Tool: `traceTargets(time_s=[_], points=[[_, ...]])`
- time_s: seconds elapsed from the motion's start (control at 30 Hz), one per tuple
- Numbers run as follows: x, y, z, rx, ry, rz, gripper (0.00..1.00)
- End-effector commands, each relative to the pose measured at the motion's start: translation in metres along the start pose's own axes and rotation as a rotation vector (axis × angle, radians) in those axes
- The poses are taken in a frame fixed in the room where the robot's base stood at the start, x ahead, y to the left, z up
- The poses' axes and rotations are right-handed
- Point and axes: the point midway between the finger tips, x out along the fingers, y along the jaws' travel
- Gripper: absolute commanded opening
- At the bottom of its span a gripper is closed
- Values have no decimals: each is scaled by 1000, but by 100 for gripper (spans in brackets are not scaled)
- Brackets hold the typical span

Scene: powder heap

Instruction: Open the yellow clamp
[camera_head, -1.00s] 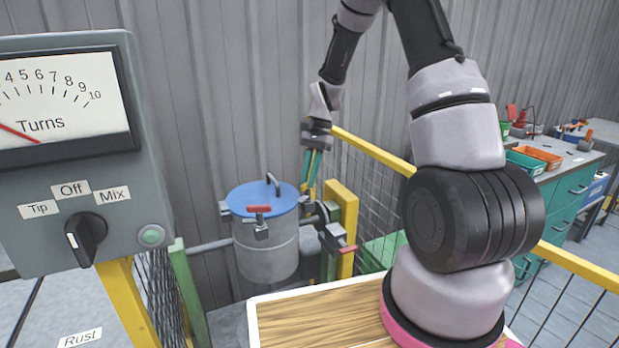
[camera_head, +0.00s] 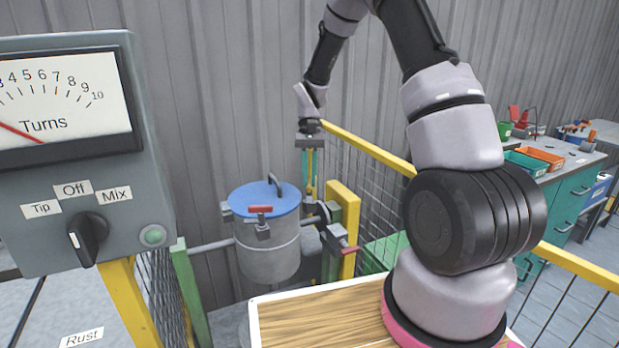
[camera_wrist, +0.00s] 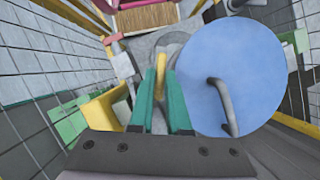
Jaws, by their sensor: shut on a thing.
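The drum (camera_head: 268,250) is grey with a blue lid (camera_head: 262,197) that has a dark loop handle. The yellow clamp (camera_head: 313,168) stands at the drum's far right side, and its handle points up. In the wrist view the yellow handle (camera_wrist: 162,75) shows between two green fingers, beside the lid's rim. My gripper (camera_head: 309,186) reaches down from above, and its fingers are shut on that handle. It also shows in the wrist view (camera_wrist: 160,78). The lower part of the clamp is hidden by the fingers and the drum's mount.
A yellow post (camera_head: 343,215) and a mesh fence stand close to the right. A control box (camera_head: 85,160) with a dial is at left; its knob points near Off.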

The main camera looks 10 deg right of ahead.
Motion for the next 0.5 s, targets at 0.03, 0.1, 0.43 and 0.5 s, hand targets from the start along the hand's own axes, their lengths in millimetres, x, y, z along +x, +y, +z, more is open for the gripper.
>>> traceTargets(time_s=[0.03,0.1,0.43,0.5], points=[[-1,0,0,-4,2,1,0],[-1,0,0,-5,2,2,0],[-1,0,0,-5,3,1,38],[-1,0,0,-5,2,1,45]])
